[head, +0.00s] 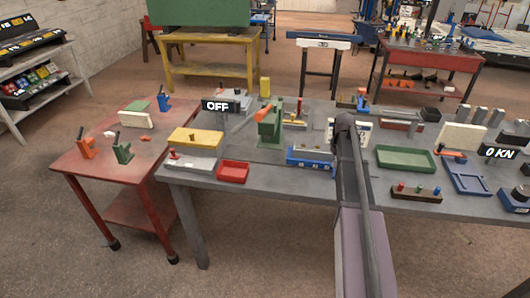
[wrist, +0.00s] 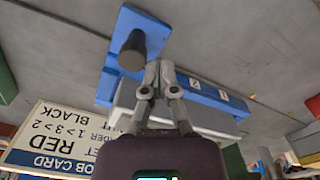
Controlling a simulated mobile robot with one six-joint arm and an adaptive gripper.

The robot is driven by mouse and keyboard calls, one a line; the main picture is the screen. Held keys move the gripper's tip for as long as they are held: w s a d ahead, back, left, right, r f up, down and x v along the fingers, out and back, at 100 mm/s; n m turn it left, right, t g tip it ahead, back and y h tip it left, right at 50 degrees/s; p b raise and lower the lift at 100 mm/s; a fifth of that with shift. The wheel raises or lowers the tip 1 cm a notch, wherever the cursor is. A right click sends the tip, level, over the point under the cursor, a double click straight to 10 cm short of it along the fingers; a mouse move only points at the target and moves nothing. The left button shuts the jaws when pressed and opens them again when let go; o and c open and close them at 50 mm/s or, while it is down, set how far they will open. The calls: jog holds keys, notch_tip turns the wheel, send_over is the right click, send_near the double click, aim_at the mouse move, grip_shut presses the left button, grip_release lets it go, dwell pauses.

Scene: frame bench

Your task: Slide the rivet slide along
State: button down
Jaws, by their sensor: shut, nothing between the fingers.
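The rivet slide (wrist: 205,95) appears in the wrist view as a blue body with small white number labels. A light grey block (wrist: 190,118) lies along it, and a dark round knob (wrist: 132,50) stands on a blue part at its upper left. In the head view, the slide (head: 311,162) sits near the bench's front edge, left of my arm. My gripper (wrist: 159,66) is shut and empty, with its fingertips just right of the knob in the picture. Whether they touch the knob or the slide cannot be told. In the head view my arm hides the gripper.
A job card (wrist: 60,138) lies beside the slide. On the grey bench (head: 275,190), a green press (head: 270,125) stands behind and left, and a red tray (head: 233,172) lies left. A green tray (head: 405,158) and a peg block (head: 416,192) are right of my arm.

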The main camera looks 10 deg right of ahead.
jog(key=shift+s+d, duration=0.6)
jog(key=shift+d, duration=1.2)
jog(key=shift+s+d, duration=0.55)
jog(key=shift+d, duration=1.3)
jog(key=shift+s+d, duration=0.6)
jog(key=shift+d, duration=1.2)
jog(key=shift+a, duration=0.25)
jog(key=shift+w+a, duration=0.25)
jog(key=shift+a, duration=0.3)
jog(key=shift+r, duration=0.15)
notch_tip(320, 180, up, 7)
jog(key=p, duration=0.7)
